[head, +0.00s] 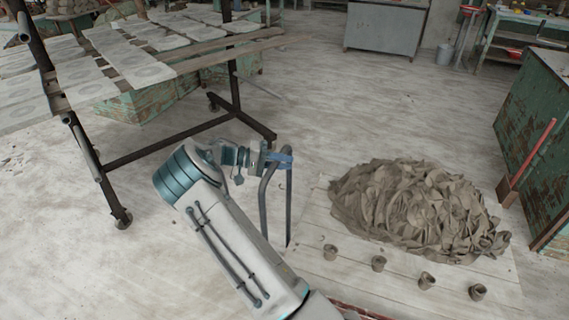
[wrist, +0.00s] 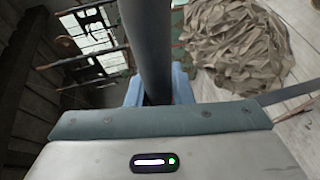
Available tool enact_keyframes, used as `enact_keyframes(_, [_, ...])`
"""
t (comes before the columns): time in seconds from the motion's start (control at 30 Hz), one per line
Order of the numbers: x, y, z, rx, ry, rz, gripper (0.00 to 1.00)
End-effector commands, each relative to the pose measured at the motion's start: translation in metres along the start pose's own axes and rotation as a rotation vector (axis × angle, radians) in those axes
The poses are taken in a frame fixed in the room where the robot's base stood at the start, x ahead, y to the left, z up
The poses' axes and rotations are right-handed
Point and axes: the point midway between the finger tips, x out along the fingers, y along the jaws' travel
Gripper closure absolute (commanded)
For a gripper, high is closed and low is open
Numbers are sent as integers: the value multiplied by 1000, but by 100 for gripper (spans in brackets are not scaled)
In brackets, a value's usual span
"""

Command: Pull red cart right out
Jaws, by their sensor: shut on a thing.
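A grey tubular handle (head: 263,208) stands upright in the middle of the head view, bent over at its top. In the wrist view the tube (wrist: 145,45) runs up between the two blue fingers (wrist: 158,90).
A pile of clay trimmings (head: 415,208) and several small clay cups (head: 379,263) lie on a pale board to the right. A wheeled rack (head: 185,140) with boards of clay slabs stands left. A green cabinet (head: 540,130) stands far right.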

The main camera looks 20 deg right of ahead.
Motion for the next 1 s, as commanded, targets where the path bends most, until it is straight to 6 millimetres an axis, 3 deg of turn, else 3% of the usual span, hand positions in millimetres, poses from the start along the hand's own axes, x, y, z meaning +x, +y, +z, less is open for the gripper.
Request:
enact_keyframes(0.13, [6,0,2,-2,-17,3,100])
enact_keyframes(0.17, [6,0,2,-2,-18,3,77])
enact_keyframes(0.23, [7,0,2,-2,-19,4,59])
enact_keyframes(0.67, [-10,-2,1,-1,-4,1,59])
enact_keyframes(1.0, [-79,-3,0,-1,-6,1,59])
